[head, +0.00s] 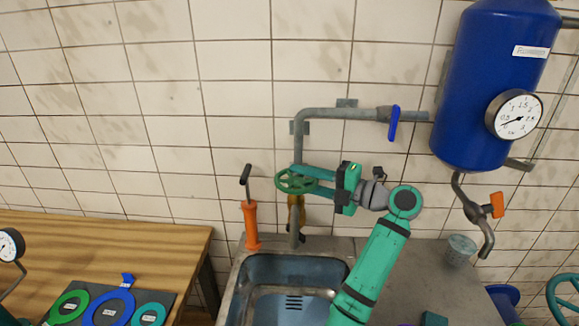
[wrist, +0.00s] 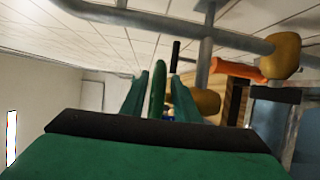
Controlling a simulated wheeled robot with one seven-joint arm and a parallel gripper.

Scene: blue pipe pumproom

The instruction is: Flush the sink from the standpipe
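The grey standpipe (head: 299,145) runs down the tiled wall to the sink (head: 238,285), which looks empty where it shows. A green handwheel (head: 295,181) sits on the standpipe, with a brass-coloured body (head: 297,207) below it. My gripper (head: 318,180) reaches in from the right, its fingers on either side of the wheel's rim. In the wrist view the handwheel (wrist: 157,90) shows edge-on between my fingers, with narrow gaps beside it; the gripper looks open. A blue lever (head: 393,122) hangs down across the upper pipe. My fingers partly hide the wheel's right side.
An orange hand pump (head: 251,226) stands left of the standpipe. A blue tank (head: 490,85) with a gauge (head: 515,115) and an orange-handled outlet valve (head: 497,205) hangs at right. A cup (head: 461,250) stands on the counter. A wooden bench (head: 110,240) is left.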

